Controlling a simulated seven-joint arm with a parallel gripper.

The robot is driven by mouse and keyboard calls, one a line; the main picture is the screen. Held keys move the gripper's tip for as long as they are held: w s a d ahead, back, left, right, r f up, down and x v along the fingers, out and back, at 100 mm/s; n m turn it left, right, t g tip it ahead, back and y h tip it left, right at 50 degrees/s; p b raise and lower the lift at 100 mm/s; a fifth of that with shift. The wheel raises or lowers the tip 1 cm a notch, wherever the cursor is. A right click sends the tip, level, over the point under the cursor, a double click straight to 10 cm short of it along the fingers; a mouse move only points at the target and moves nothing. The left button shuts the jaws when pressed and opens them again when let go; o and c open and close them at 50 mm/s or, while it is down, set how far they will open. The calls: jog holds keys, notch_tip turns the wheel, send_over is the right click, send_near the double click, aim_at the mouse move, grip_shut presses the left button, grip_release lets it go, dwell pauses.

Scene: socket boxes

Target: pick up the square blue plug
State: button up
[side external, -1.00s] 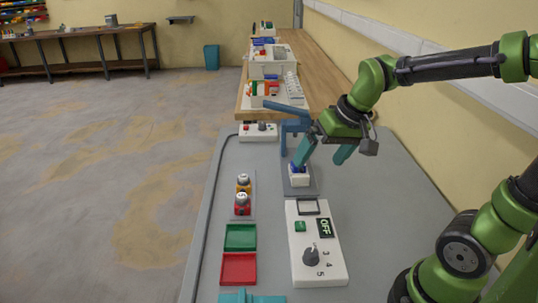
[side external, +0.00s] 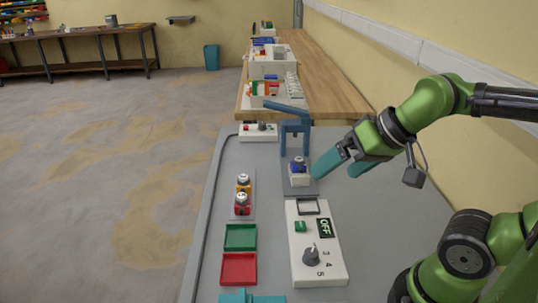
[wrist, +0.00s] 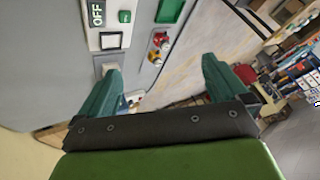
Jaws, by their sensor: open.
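The near finger's tip is close to the plate. In the wrist view my gripper (wrist: 160,75) also shows its two fingers spread wide. A small blue and white part beside the left finger there is too small to name surely.
The blue press (side external: 295,128) stands behind the socket box. A white control box (side external: 315,245) reading OFF is in front. Red and yellow plugs (side external: 242,195) and green (side external: 240,237) and red (side external: 238,268) trays lie to the left. The table at right is clear.

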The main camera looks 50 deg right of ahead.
jog(key=shift+c, duration=0.5)
jog(key=c, duration=0.3)
jog(key=shift+f, duration=0.1)
jog(key=shift+c, duration=0.2)
jog(key=m+g+h, duration=0.3)
jog(key=h, duration=0.2)
send_near(299, 159)
jog(key=shift+g+y, duration=0.3)
jog(key=x, duration=1)
jog(key=shift+w+d, duration=0.3)
jog(key=shift+w, duration=0.05)
